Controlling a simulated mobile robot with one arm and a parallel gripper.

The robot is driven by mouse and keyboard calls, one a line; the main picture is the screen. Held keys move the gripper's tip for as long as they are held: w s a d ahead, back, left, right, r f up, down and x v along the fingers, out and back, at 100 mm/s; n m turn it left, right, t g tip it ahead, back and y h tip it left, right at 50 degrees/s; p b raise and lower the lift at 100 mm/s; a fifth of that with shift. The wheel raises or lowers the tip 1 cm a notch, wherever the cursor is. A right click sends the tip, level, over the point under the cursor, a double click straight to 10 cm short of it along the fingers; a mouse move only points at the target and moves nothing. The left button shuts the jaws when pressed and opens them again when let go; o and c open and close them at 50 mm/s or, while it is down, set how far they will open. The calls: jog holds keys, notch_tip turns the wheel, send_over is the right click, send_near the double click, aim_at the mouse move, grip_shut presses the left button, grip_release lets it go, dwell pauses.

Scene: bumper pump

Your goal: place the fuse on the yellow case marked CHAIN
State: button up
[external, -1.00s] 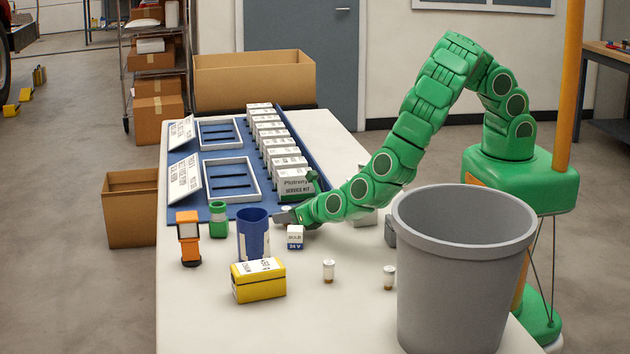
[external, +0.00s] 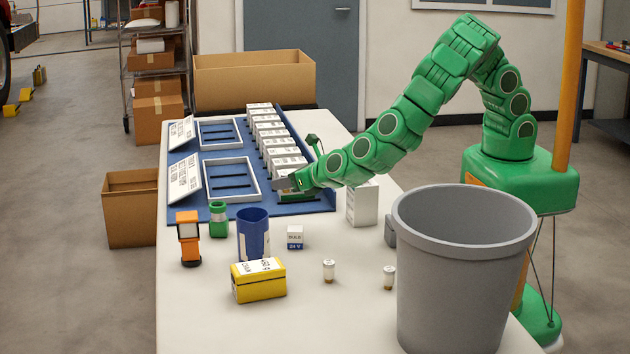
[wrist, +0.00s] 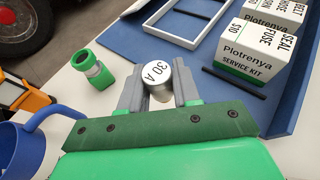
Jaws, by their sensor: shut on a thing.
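The fuse (wrist: 158,76), a silver-capped cylinder marked 30 A, is between the fingers of my gripper (wrist: 160,92) in the wrist view. My gripper is shut on it. In the external view my gripper (external: 284,184) is raised by the front end of the row of kit boxes; I cannot make out the fuse there. The yellow case (external: 258,287) sits on the near part of the white table, with a white label on top whose small text I cannot read surely. Nothing rests on it. My gripper is beyond and above it.
A blue mug (external: 253,238), green fitting (external: 218,222), orange lamp (external: 188,240) and white-blue bulb box (external: 295,237) stand around the case. Two small cylinders (external: 329,270) stand to its right. A grey bin (external: 455,290) is at right. White kit boxes (external: 287,164) line the blue mat.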

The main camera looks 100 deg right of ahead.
jog(key=shift+a+r, duration=0.15)
jog(key=shift+r, duration=0.1)
jog(key=w+a+r+n+t+y, duration=0.2)
jog(key=a+r+n, duration=0.1)
jog(key=a, duration=0.4)
jog(key=w+a+r+n+t+y, duration=0.1)
jog(key=w+a+r+n+y, duration=0.1)
jog(key=a+r+y, duration=0.3)
jog(key=s+a+r+n+t+y, duration=0.1)
jog(key=s+a+n+y, duration=0.1)
jog(key=a, duration=0.5)
jog(key=s+a+r+n+y, duration=0.1)
jog(key=s+a+n, duration=0.2)
jog(key=a, duration=0.4)
send_over(258, 267)
jog(key=shift+d+f, duration=0.15)
jog(key=shift+f, duration=6.25)
jog(key=shift+f, duration=0.15)
jog(key=o, duration=1)
